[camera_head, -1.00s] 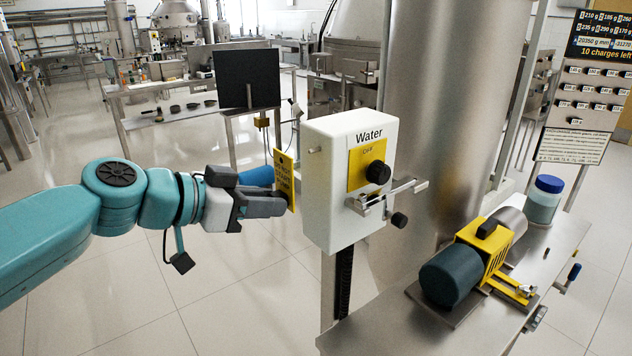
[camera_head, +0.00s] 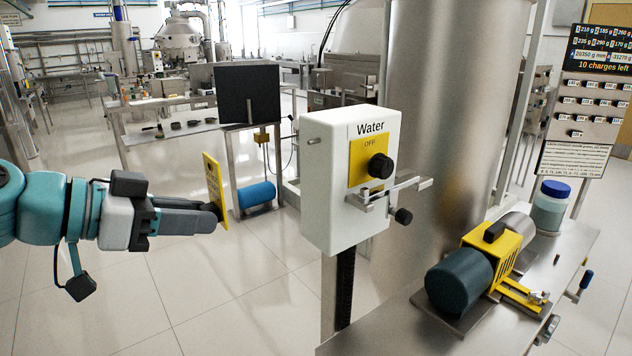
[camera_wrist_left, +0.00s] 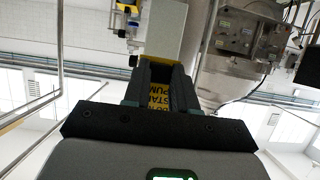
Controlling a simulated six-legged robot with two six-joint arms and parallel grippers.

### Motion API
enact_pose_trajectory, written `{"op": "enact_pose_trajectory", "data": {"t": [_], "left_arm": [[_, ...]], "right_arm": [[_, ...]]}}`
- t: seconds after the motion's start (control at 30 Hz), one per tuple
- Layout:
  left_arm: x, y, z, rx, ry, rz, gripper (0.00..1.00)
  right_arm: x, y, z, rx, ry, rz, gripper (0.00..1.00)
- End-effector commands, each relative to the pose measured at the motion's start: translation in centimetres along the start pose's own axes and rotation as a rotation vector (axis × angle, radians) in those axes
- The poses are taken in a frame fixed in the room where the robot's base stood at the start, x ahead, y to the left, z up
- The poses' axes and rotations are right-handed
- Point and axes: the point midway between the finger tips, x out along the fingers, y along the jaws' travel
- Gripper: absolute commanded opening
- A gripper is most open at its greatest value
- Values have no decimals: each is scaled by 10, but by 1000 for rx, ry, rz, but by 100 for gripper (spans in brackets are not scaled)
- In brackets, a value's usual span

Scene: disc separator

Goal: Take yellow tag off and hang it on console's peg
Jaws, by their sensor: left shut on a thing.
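The yellow tag (camera_head: 214,190) is a thin plate with dark print. My left gripper (camera_head: 218,211) is shut on its lower part and holds it upright in the air, left of the white Water box (camera_head: 342,190) and apart from it. In the left wrist view the tag (camera_wrist_left: 160,96) shows between the fingers, with part of its lettering readable. The box has a small peg (camera_head: 313,141) on its left side, with nothing hanging on it. A yellow OFF panel, a black knob (camera_head: 381,166) and a metal latch (camera_head: 385,196) are on its front. My right gripper is not in view.
A steel bench (camera_head: 400,328) at lower right carries a yellow and dark motor (camera_head: 470,275) and a blue-lidded jar (camera_head: 549,207). A large steel cylinder (camera_head: 440,120) stands behind the box. A dark screen (camera_head: 247,94) is farther back. Open floor lies below my left arm.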

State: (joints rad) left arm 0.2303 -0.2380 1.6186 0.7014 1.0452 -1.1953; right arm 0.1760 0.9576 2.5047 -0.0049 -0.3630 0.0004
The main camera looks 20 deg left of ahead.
Motion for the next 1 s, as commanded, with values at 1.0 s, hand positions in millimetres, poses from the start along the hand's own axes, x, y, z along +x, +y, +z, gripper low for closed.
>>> {"op": "enact_pose_trajectory", "data": {"t": [1.0], "left_arm": [[62,2,-32,-1,-3,7,0]], "right_arm": [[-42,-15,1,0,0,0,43]]}}
